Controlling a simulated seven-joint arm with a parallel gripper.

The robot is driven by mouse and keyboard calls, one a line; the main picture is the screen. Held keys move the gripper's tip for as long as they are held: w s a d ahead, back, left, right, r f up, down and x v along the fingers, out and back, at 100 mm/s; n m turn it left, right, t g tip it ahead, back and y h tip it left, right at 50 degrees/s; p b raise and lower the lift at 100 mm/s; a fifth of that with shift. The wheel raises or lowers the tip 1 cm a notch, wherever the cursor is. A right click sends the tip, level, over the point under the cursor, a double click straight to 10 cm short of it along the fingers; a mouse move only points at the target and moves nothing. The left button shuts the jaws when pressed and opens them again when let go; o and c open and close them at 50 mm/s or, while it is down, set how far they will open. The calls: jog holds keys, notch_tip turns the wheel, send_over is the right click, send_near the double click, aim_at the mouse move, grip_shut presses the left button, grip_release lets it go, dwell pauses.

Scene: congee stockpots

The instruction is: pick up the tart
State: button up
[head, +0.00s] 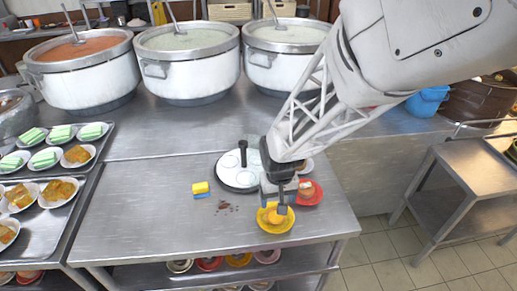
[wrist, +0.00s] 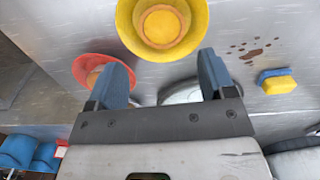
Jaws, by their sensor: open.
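The tart (wrist: 163,24) looks round and yellow-orange, and it sits in a yellow dish (wrist: 198,20) at the top of the wrist view. In the head view the yellow dish (head: 264,225) is near the table's front right, with the tart (head: 277,217) partly hidden by my gripper (head: 275,203). In the wrist view my gripper (wrist: 164,68) is open, with nothing between its two blue fingers. The dish and tart lie beyond the fingertips in that view. My gripper is above the dish in the head view; whether it touches anything cannot be told.
A red dish (head: 318,199) with a brownish item stands close beside the yellow dish. Trays of plated food (head: 51,220) stand left; large pots (head: 190,75) stand behind. The table's left front is clear.

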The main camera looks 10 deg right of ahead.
aim_at(276, 217)
jog(key=shift+f, duration=1.2)
jog(key=shift+s+a+f, duration=0.1)
jog(key=shift+a+f, duration=0.05)
jog(key=shift+f, duration=2.3)
jog(key=shift+s+f, duration=0.1)
jog(key=shift+f, duration=0.1)
jog(key=shift+f, duration=0.1)
jog(key=shift+s, duration=0.1)
jog(key=c, duration=0.7)
